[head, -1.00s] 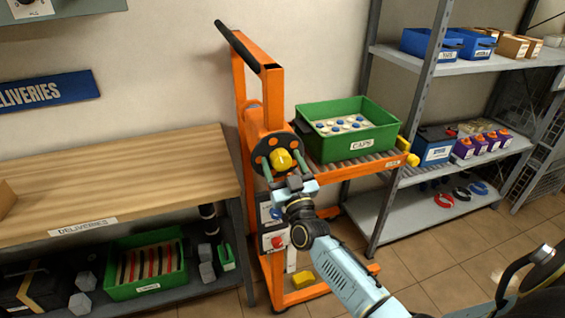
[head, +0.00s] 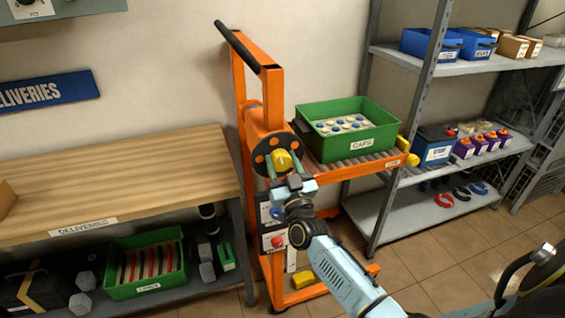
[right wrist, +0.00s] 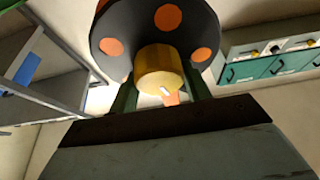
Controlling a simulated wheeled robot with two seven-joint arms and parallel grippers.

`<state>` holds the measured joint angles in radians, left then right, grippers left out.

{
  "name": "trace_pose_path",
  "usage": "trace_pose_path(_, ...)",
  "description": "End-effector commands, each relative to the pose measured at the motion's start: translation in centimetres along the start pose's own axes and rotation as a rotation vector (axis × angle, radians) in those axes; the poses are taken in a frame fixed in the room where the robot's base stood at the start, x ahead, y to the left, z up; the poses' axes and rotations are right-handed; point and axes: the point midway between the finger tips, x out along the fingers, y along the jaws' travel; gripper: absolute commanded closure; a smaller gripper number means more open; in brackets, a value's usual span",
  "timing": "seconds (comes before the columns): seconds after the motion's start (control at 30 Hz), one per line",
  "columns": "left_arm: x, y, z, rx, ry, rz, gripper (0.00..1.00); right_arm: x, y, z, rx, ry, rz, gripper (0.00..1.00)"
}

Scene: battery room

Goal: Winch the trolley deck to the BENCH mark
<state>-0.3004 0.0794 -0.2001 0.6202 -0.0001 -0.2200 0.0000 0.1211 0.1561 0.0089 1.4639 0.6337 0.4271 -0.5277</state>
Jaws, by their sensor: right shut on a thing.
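The orange trolley (head: 244,115) stands between the bench and the shelving. Its roller deck (head: 371,164) carries a green CAPS tub (head: 326,151) of pale and blue caps. On the mast is a dark winch wheel (head: 262,158) with orange spots and a yellow knob (head: 285,161). My right gripper (head: 286,173) is at the wheel, its fingers shut on the knob. In the right wrist view the yellow knob (right wrist: 160,68) sits between the green fingers (right wrist: 160,97), in front of the wheel (right wrist: 125,25). No BENCH mark is readable. My left gripper is not in view.
A wooden DELIVERIES bench (head: 120,185) stands left, with a green tub (head: 148,288) on its lower shelf. Metal shelving (head: 440,68) with blue bins and batteries stands close behind the deck's right end. A red button (head: 278,241) is low on the trolley.

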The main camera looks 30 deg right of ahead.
Motion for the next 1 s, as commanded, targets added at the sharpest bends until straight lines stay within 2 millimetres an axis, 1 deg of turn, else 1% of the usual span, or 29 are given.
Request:
trace_pose_path(0.6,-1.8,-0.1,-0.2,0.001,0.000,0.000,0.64,0.0,0.0,0.0,0.383,-0.002,0.159,0.75)
trace_pose_path(0.8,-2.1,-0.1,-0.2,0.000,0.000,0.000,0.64,0.0,0.1,0.0,0.463,-0.001,0.192,0.75)
trace_pose_path(1.0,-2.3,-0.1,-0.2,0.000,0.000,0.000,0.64,0.0,0.1,0.0,0.499,-0.001,0.206,0.75)
